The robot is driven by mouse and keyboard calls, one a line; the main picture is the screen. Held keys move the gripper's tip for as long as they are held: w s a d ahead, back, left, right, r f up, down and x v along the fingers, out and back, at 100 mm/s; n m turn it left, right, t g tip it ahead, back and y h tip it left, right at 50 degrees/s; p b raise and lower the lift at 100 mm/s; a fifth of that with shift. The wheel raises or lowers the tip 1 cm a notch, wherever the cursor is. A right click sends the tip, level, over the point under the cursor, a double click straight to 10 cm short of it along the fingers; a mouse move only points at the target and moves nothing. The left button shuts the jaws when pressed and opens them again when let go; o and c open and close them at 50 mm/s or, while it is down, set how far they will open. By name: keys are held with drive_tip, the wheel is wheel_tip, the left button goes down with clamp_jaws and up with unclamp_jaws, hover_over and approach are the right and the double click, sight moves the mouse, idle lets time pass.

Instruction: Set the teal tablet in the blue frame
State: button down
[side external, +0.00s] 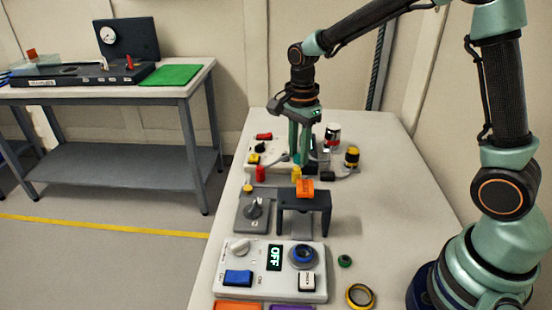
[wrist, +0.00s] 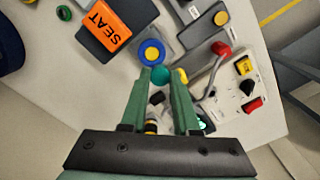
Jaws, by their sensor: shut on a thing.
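The teal tablet (wrist: 160,76) is a small round piece held between my gripper's fingertips (wrist: 161,74) in the wrist view. My gripper (side external: 300,160) is shut on it, fingers pointing down at the far part of the table in the side view. The tablet is mostly hidden there by the fingers. A blue ring with a yellow centre (wrist: 151,52) lies just beyond the fingertips in the wrist view.
An orange block marked SEAT (wrist: 105,35) rests on a dark stand (side external: 318,201). A grey plate with a knob (side external: 253,213) is beside it. The table's right part is mostly clear.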

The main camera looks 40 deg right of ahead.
drive_tip(key=shift+s+d+f, duration=0.1)
drive_tip(key=shift+s+f, duration=0.15)
drive_tip(key=shift+f, duration=1.1)
drive_tip(key=shift+s+d+f, duration=0.1)
drive_tip(key=shift+s+f, duration=0.2)
drive_tip(key=shift+f, duration=1.1)
drive_tip(key=shift+s+d+f, duration=0.1)
drive_tip(key=shift+s+f, duration=0.15)
drive_tip(key=shift+f, duration=1.1)
drive_tip(key=shift+f, duration=0.6)
drive_tip(key=c, duration=0.6)
unclamp_jaws()
drive_tip(key=shift+r, duration=0.1)
